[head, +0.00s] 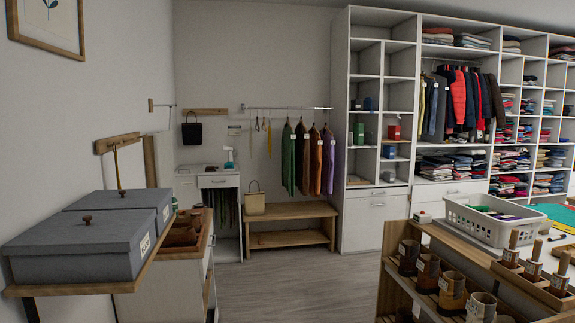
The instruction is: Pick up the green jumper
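A green garment (288,160), which looks like the green jumper, hangs at the left end of a short row on a wall rail (285,108) at the back. A brown one (302,158), an orange one and a purple one (327,162) hang close to its right. The row is above a wooden bench (290,228). Something green also shows inside the white basket (485,226) on the right, too small to identify. Neither of my grippers is in view.
White cubby shelving (375,215) fills the back right. Grey lidded boxes (75,250) stand on a ledge at left. A counter with a wooden rack of brown cups (452,288) blocks the right foreground. The grey floor (290,290) between them is clear.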

